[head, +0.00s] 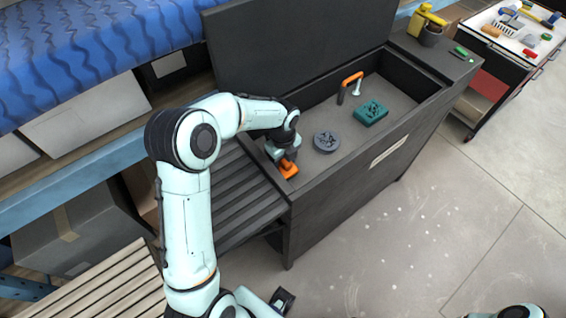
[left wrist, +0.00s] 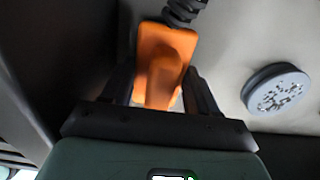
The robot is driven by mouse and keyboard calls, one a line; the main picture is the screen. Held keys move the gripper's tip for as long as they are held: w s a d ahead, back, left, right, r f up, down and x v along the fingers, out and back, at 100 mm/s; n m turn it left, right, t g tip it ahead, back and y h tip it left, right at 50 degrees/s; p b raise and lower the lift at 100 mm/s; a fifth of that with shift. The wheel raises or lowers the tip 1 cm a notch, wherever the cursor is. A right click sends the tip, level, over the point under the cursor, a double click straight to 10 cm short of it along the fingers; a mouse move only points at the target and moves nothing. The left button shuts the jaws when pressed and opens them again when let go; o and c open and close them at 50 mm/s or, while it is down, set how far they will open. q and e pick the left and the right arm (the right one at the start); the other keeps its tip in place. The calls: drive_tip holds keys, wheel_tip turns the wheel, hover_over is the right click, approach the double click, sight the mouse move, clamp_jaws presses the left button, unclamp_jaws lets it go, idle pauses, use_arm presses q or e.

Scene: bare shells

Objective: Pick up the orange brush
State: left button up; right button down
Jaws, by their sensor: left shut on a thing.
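The orange brush (head: 288,169) is at the near left end of the dark open chest, with much of it hidden by my gripper. My left gripper (head: 284,155) reaches down into this end from above and is shut on it. In the left wrist view the brush (left wrist: 165,55) lies between the two dark fingers, and a black ribbed part sticks out at its far end. I cannot tell whether the brush touches the chest floor. My right gripper is not in view.
The chest (head: 418,112) also holds a grey round disc (head: 327,142), a teal block (head: 370,112) and an orange hooked handle (head: 351,78). Its raised lid (head: 290,45) stands behind. A tool cart (head: 510,50) is at the far right. Open floor (head: 430,230) lies in front.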

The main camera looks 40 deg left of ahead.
use_arm(q)
drive_tip(key=shift+r, duration=0.1)
